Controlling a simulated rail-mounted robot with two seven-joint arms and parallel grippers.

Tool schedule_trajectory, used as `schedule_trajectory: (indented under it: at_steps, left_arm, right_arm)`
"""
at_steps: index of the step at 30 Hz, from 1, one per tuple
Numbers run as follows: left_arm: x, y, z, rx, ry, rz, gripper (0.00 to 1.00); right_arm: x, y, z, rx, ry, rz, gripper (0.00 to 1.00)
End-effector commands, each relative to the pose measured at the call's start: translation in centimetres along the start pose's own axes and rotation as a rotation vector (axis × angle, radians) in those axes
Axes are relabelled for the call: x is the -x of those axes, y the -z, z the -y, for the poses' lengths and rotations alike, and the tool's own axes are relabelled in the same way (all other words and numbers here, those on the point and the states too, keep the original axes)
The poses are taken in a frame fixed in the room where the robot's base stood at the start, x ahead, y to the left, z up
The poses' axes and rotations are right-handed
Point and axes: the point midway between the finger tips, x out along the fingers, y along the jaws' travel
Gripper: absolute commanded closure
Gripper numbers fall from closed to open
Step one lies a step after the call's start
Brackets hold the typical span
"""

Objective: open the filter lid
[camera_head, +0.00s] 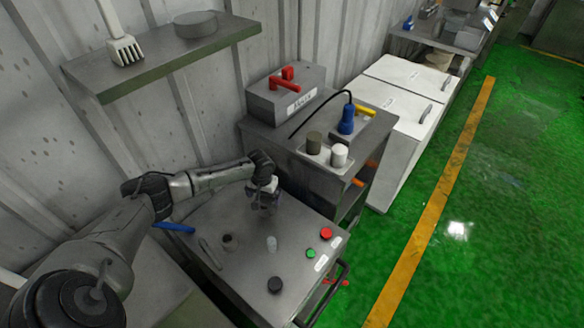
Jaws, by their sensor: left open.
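My left arm comes in from the left, and its gripper (264,203) points down over the back of a grey metal worktop. The gripper is open and small in the picture; I see nothing held in it. A grey box (290,97) with a red handle (286,83) on top and a white label stands behind, on a higher cabinet. The label is too small to read surely, so I cannot tell whether this is the filter. The box looks closed, and the gripper is apart from it. My right gripper is not in view.
The worktop (233,268) carries a red button (326,233), a green button (311,253) and a black knob (275,285). A blue device (346,120) with a cable stands on the cabinet. White chests (408,95) stand right. A wall shelf (165,55) hangs above left. Green floor is clear.

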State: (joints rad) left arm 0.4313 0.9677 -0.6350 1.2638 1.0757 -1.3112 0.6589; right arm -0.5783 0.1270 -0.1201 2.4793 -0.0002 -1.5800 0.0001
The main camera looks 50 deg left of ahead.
Motion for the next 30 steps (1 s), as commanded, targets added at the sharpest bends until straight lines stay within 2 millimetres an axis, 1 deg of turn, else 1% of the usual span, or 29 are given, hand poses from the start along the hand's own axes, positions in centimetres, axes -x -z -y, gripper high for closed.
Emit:
schedule_trajectory:
  at_steps: [1,2,3,9,22,24,26,29,30]
  left_arm:
    - [0.2,0.0,0.4,-0.030,0.002,-0.004,0.00]
    - [1.5,0.0,0.3,-0.025,0.000,-0.003,0.00]
    - [2.4,0.0,0.2,-0.024,-0.001,-0.003,0.00]
    - [6.2,0.0,0.2,-0.021,0.000,-0.003,0.00]
    - [14.3,0.0,0.2,-0.019,-0.001,-0.003,0.00]
    - [13.9,0.0,0.3,-0.101,0.007,-0.003,0.00]
    - [13.9,0.1,0.5,-0.179,0.016,-0.006,0.00]
    - [14.2,0.9,1.2,-0.325,0.098,-0.059,0.00]
    - [14.7,1.1,1.0,-0.386,0.130,-0.091,0.00]
  right_arm:
    - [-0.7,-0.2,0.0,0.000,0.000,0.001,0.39]
    - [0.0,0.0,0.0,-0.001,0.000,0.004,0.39]
    - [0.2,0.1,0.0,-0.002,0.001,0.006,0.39]
    - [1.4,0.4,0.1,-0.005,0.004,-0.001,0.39]
    - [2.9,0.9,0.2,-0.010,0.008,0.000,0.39]
    - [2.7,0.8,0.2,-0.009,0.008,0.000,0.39]
    - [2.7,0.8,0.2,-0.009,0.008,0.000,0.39]
    - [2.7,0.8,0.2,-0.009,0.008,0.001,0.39]
    - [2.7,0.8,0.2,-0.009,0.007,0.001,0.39]
